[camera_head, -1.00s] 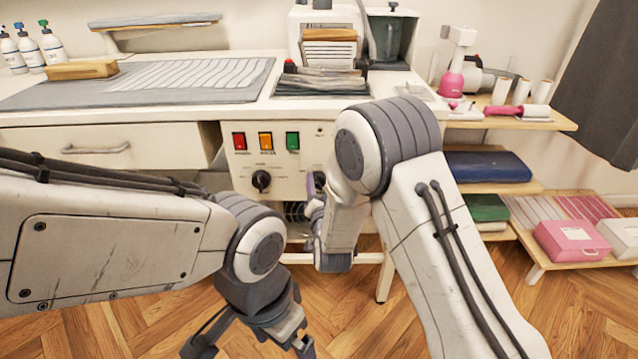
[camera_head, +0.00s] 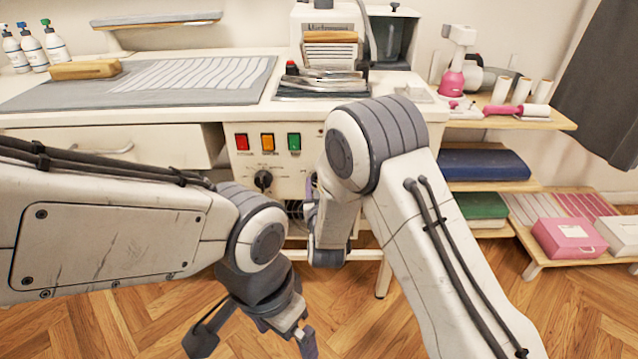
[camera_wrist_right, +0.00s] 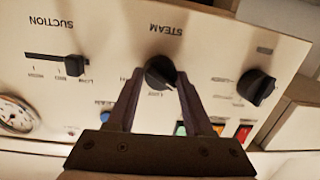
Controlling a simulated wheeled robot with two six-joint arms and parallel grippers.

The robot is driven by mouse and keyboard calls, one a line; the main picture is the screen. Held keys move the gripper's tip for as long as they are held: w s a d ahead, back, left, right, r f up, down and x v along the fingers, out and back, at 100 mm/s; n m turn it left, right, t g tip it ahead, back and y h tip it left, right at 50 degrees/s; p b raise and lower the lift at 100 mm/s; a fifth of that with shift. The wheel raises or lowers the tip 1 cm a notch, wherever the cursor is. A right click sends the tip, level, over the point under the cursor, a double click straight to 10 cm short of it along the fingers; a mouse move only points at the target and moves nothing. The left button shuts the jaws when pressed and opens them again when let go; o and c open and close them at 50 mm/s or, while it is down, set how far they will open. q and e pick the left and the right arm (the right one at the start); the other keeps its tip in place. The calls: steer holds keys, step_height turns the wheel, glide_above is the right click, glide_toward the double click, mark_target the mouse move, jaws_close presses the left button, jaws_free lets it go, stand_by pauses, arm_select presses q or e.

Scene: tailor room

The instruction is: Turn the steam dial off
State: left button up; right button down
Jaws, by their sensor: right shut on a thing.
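The black steam dial (camera_wrist_right: 160,72) sits under the upside-down word STEAM on the cream panel (camera_wrist_right: 110,45) in the right wrist view. My right gripper (camera_wrist_right: 160,75) is shut on it, one finger at each side. A pale mark shows on the dial's face, but I cannot read its setting. In the head view my right arm hides this dial; only a sliver of the right gripper (camera_head: 311,188) shows at the panel. My left gripper (camera_head: 255,345) hangs low over the floor, open and empty, its fingers spread wide.
Another black dial (camera_wrist_right: 257,87) is beside it, also visible in the head view (camera_head: 263,179). A suction slider (camera_wrist_right: 74,65) and a gauge (camera_wrist_right: 16,115) lie on the other side. Red (camera_head: 242,142), orange and green buttons sit above. Shelves (camera_head: 490,184) stand at right.

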steer(key=shift+f, duration=0.1)
stand_by(0.3)
steer(key=shift+c, duration=1.5)
jaws_free()
steer(key=s+r+p, duration=0.1)
steer(key=s, duration=0.9)
steer(key=shift+s+d, duration=0.2)
steer(key=shift+d, duration=0.1)
